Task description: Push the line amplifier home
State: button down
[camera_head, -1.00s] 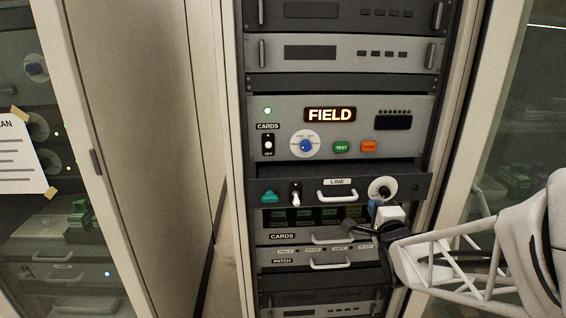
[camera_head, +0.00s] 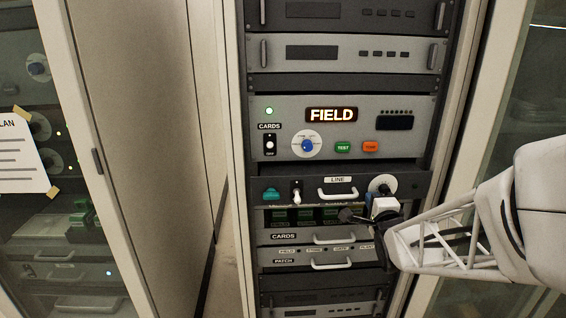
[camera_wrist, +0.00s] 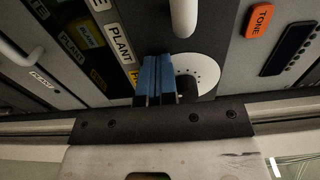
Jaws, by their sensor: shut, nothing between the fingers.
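The line amplifier is the dark drawer unit labelled LINE (camera_head: 318,181) in the middle of the rack. Its front carries a pale handle (camera_head: 337,194), a teal connector, a white toggle switch and a round dial (camera_head: 382,185) at the right. The front appears to stand slightly out from the rack. My gripper (camera_head: 370,197) is at the right part of this front, just below the dial. In the wrist view its blue fingers (camera_wrist: 168,62) are together and empty, with tips at the dark panel beside the white dial (camera_wrist: 195,72). Whether they touch the panel is hard to tell.
Above is the unit with the lit FIELD display (camera_head: 331,115), a blue knob, a green TEST button and an orange button (camera_head: 371,146). Below are the CARDS drawer (camera_head: 290,238) and the PATCH drawer (camera_head: 290,262), with handles. Rack posts and glass doors stand on both sides.

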jog(key=shift+w+r, duration=0.1)
jog(key=shift+w, duration=3.05)
jog(key=shift+s, duration=0.3)
jog(key=s, duration=1.4)
